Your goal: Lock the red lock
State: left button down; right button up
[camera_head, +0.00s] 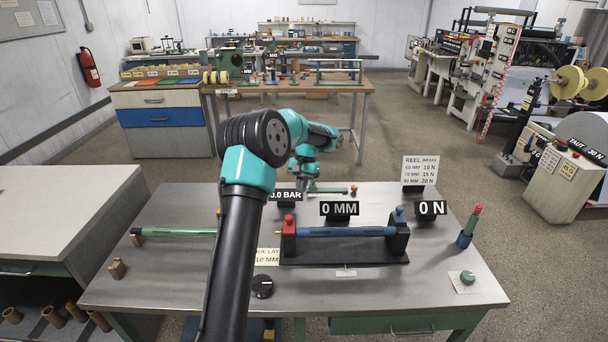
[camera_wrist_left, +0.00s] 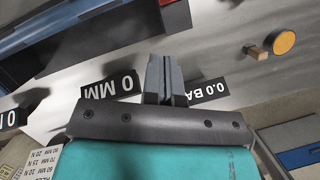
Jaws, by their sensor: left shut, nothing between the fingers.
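The red lock (camera_head: 289,226) is a red block with a small knob on top, on the black upright at the left end of a fixture (camera_head: 345,256). A blue roller (camera_head: 347,232) lies across the fixture to a black upright with a blue knob on the right. My left gripper (camera_head: 303,187) is behind the fixture, near the pressure sign, apart from the lock and partly hidden by small size. In the left wrist view the left gripper's fingers (camera_wrist_left: 166,78) are together with nothing between them. The blue roller (camera_wrist_left: 105,30) shows at the top left there. My right gripper is not in view.
The "0 MM" sign (camera_head: 339,208) stands behind the roller, and the "0.0 BAR" sign (camera_head: 286,195) is by the gripper. A green rod (camera_head: 178,232) lies at the left. The front right tabletop is mostly clear.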

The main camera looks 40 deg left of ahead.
pick_arm(q)
jog(key=shift+v, duration=2.4)
